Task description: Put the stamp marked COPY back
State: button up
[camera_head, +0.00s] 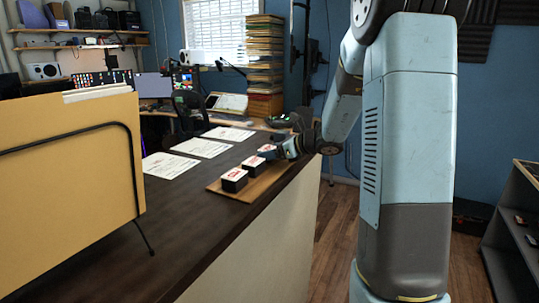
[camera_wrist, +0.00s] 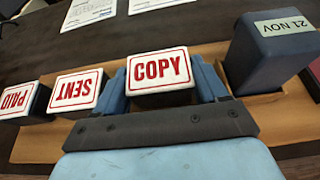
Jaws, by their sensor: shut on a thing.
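The COPY stamp (camera_wrist: 160,70), a dark block with a white top and red lettering, is between the two fingers of my gripper (camera_wrist: 160,85) in the wrist view. My gripper is shut on it. The stamp is at the wooden rack (camera_wrist: 40,144), in line with the others; its underside is hidden, so I cannot tell if it is fully seated. In the head view my gripper (camera_head: 287,148) is at the far end of the rack (camera_head: 238,196).
The SENT stamp (camera_wrist: 76,92) and PAID stamp (camera_wrist: 17,101) stand to the left of COPY. A dark date stamp marked 21 NOV (camera_wrist: 268,55) stands close on the right. Paper sheets (camera_head: 202,147) lie behind on the dark counter. A yellow folder (camera_head: 65,180) stands at the left.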

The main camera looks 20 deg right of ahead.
jog(key=shift+f, duration=0.25)
jog(key=shift+f, duration=0.1)
jog(key=o, duration=1.1)
jog(key=shift+c, duration=0.2)
